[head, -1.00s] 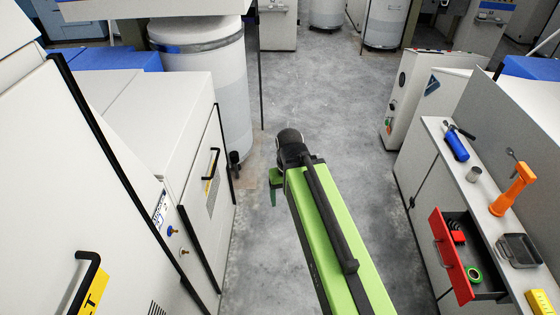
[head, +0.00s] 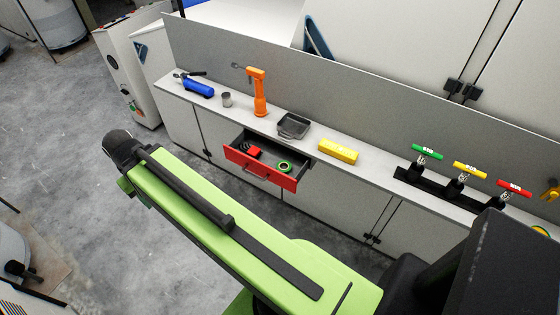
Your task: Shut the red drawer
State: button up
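The red drawer (head: 260,173) stands pulled out from the front of the grey cabinet, below its long worktop. Inside it lie a red item (head: 253,153) and a green ring (head: 284,167). My green arm reaches across the view in front of the cabinet, to the left of and nearer than the drawer. Its dark end with my gripper (head: 124,187) is over the floor, well apart from the drawer. The fingers are mostly hidden behind the arm, so their opening does not show.
A rack with green, yellow and red handles (head: 454,186) is at right.

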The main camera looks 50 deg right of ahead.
aim_at(273, 152)
jog(key=z, duration=1.15)
jog(key=k, duration=0.65)
jog(key=i, duration=0.6)
jog(key=u, duration=0.7)
jog(key=k, duration=1.3)
jog(key=u, duration=0.7)
jog(key=i, duration=1.25)
jog(key=u, duration=0.4)
